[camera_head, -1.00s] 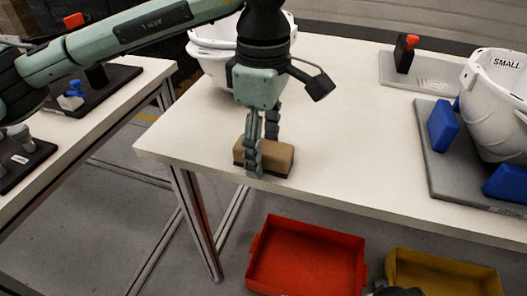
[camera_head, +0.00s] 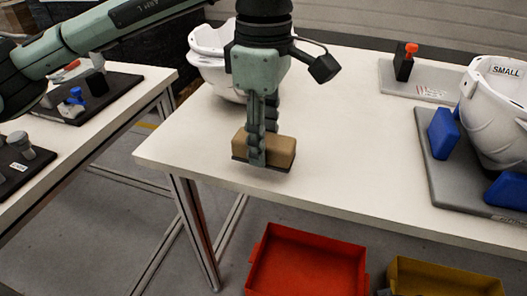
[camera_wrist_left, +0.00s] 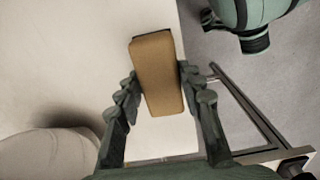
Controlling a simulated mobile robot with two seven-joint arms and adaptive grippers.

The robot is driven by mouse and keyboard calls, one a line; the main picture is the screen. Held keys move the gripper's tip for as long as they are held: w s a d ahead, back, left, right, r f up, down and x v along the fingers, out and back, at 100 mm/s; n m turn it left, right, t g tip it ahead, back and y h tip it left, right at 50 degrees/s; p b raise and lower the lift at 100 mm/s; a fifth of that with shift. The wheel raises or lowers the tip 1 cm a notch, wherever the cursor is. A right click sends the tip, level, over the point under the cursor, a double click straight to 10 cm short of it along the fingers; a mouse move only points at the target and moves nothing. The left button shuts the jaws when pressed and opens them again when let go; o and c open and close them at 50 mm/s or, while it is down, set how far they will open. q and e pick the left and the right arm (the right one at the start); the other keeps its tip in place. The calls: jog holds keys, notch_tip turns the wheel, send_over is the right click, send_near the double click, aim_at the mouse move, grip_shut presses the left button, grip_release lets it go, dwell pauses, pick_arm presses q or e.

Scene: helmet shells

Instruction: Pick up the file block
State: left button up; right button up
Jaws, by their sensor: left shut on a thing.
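The file block (camera_head: 281,150) is a tan block with a dark underside, near the front left edge of the white table. My left gripper (camera_head: 262,155) points down and is shut on it, with a finger on either side. The block appears to be held slightly above the tabletop. In the left wrist view, the file block (camera_wrist_left: 160,75) sits between the two fingers of my left gripper (camera_wrist_left: 165,95), which hide part of its sides. My right gripper is not in view.
The white table (camera_head: 350,130) carries a white helmet shell (camera_head: 208,55) behind my gripper. Another helmet shell (camera_head: 497,115) stands at the right with blue blocks (camera_head: 443,133) on a grey board. A red bin (camera_head: 308,265) and a yellow bin (camera_head: 440,280) are below the front edge.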

pick_arm(q)
jog(key=s+a+r+b, duration=0.1)
jog(key=s+a+r, duration=0.3)
jog(key=a+r, duration=0.3)
jog(key=a, duration=0.4)
jog(key=shift+r, duration=0.4)
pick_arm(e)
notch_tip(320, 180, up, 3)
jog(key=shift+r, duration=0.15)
pick_arm(q)
jog(key=o, duration=0.5)
jog(key=c, duration=0.3)
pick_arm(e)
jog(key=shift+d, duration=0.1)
